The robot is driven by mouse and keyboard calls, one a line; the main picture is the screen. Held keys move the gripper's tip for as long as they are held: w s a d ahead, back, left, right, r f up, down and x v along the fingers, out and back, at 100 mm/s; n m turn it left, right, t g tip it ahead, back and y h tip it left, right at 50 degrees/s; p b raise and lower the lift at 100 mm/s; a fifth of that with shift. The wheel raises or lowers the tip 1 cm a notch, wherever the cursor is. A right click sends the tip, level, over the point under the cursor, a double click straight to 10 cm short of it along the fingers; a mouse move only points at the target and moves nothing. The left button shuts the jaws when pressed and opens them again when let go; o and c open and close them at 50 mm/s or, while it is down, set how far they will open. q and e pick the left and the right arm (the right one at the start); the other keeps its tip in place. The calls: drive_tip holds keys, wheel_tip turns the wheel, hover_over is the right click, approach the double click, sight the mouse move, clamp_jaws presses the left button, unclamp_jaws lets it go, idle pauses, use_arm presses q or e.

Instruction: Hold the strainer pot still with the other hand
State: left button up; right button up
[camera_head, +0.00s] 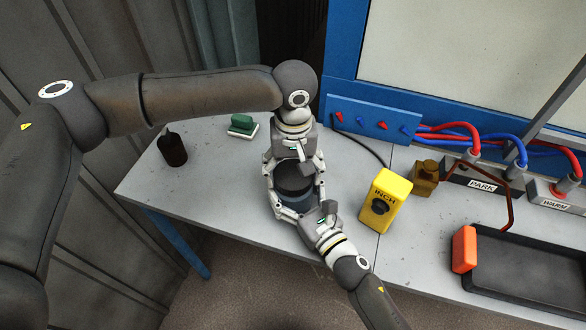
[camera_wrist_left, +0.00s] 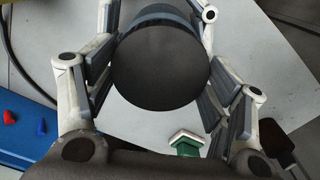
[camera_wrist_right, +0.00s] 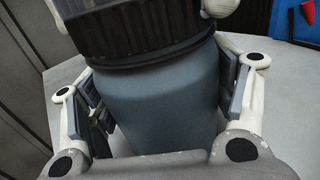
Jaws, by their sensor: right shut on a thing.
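The strainer pot (camera_head: 294,182) is upright on the grey bench, with a black ribbed lid and a blue-grey body. My left gripper (camera_head: 294,168) reaches in from behind, its fingers open on both sides of the lid. In the left wrist view the round black lid top (camera_wrist_left: 160,68) lies between the left fingers. My right gripper (camera_head: 300,205) comes from the front and is shut on the pot's body. The right wrist view shows the body (camera_wrist_right: 160,105) between the right pads, under the ribbed lid (camera_wrist_right: 135,28). The pot's base is hidden there.
A yellow INCH box (camera_head: 386,198) stands right of the pot, with a brown-gold jar (camera_head: 425,178) beyond. A dark bottle (camera_head: 172,148) and a green-and-white block (camera_head: 242,125) stand left. A black tray (camera_head: 535,270) with an orange block (camera_head: 464,249) lies at right.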

use_arm(q)
drive_tip(key=c, duration=0.3)
drive_tip(key=m, duration=0.5)
drive_tip(key=shift+c, duration=0.2)
drive_tip(key=m, duration=1.2)
drive_tip(key=shift+m, duration=0.4)
drive_tip(key=m, duration=0.6)
drive_tip(key=o, duration=1.1)
